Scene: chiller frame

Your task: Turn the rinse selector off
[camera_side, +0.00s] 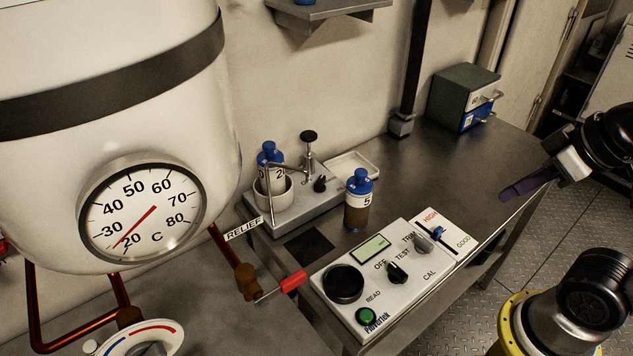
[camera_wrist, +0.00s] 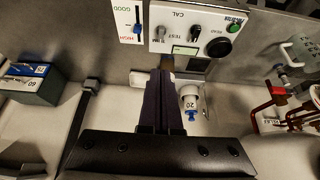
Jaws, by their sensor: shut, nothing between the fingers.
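No label reading "rinse" is legible. A small black knob (camera_side: 320,184) sits on the grey base (camera_side: 296,217) at the back, beside a cup holding a blue-capped bottle (camera_side: 270,155). Another black selector knob (camera_side: 397,272) is on the white instrument panel (camera_side: 330,311), among the marks OFF, TEST and CAL; it also shows in the wrist view (camera_wrist: 196,32). My gripper (camera_side: 504,196) is shut and empty, right of the bench and well apart from both knobs. In the wrist view its dark fingers (camera_wrist: 160,78) partly hide the bench; the small back knob cannot be made out.
A red-handled valve (camera_side: 293,281) and large gauge (camera_side: 141,213) are left. A slider plate (camera_side: 455,239) adjoins the panel. A drawer box (camera_side: 463,98) stands at the back right. The right benchtop is clear.

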